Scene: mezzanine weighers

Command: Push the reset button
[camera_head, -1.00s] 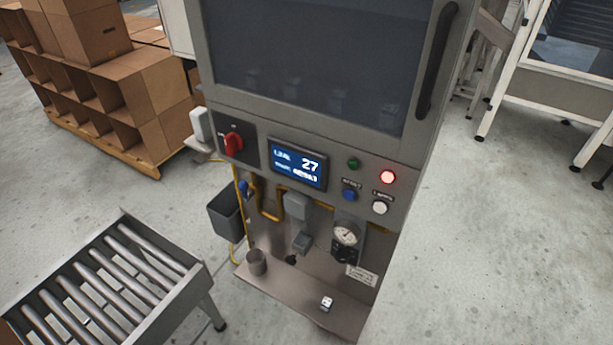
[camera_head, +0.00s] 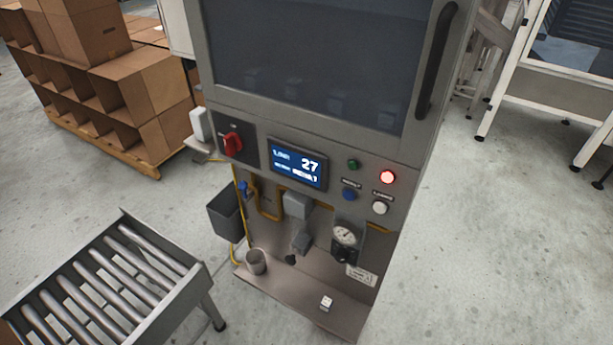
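The blue reset button (camera_head: 349,194) is on the front panel of the grey machine (camera_head: 330,160), under a small label. A green button or lamp (camera_head: 353,164) is just above it. A lit red lamp (camera_head: 387,177) is up to its right, and a white button (camera_head: 379,208) is to its right with its own label. A blue display (camera_head: 298,164) showing 27 is to the left. A red rotary switch (camera_head: 232,143) is at the panel's left end. Neither of my grippers is in view.
A roller conveyor (camera_head: 110,285) stands at the lower left. Below the panel, a shelf (camera_head: 300,295) holds a cup (camera_head: 256,261); a gauge (camera_head: 345,236) is above it. Cardboard boxes (camera_head: 140,85) are on a pallet at the upper left.

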